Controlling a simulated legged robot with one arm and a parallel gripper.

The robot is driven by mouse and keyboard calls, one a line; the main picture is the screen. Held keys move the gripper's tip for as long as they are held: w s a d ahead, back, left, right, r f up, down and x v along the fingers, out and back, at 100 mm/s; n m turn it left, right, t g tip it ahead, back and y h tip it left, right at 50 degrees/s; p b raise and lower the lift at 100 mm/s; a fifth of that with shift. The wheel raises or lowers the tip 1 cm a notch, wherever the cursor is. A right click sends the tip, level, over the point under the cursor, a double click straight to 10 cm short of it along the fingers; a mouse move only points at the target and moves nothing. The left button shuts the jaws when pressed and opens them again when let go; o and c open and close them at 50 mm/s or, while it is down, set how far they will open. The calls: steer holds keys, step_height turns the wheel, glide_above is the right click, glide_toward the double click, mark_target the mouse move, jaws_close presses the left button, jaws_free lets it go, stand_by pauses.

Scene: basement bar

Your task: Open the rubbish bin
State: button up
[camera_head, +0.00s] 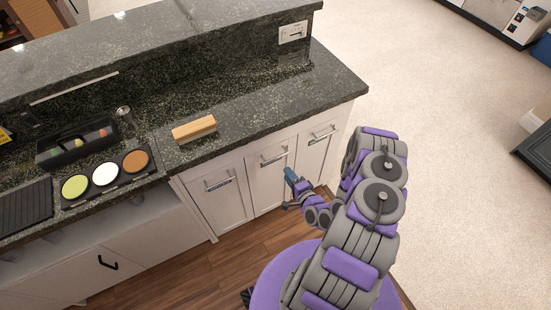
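No free-standing rubbish bin shows. White cabinet fronts with horizontal bar handles stand under the counter: a left front (217,203), a middle front (266,180) and a right front (315,160). All look closed. I cannot tell which of them, if any, is the bin. My gripper (290,188) is in front of the middle and right fronts, below the middle handle (274,159). It has a blue part at its tip. I see nothing held in it. Its fingers are too small to tell open or shut, and I cannot tell if it touches the front.
The dark granite counter (245,115) overhangs the fronts. On it are a wooden block (194,130), a tray of three round pots (106,174), a black caddy (75,143) and a shaker (124,115). Pale floor (440,130) is open to the right.

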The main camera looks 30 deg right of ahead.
mark_target(276, 158)
steer(key=w, duration=0.3)
steer(key=w+f+b, duration=0.1)
steer(key=w, duration=0.3)
steer(key=w+f+b, duration=0.1)
steer(key=w, duration=0.3)
steer(key=shift+w+a+f, duration=0.15)
steer(key=shift+w, duration=0.1)
steer(key=shift+c, duration=0.2)
jaws_close()
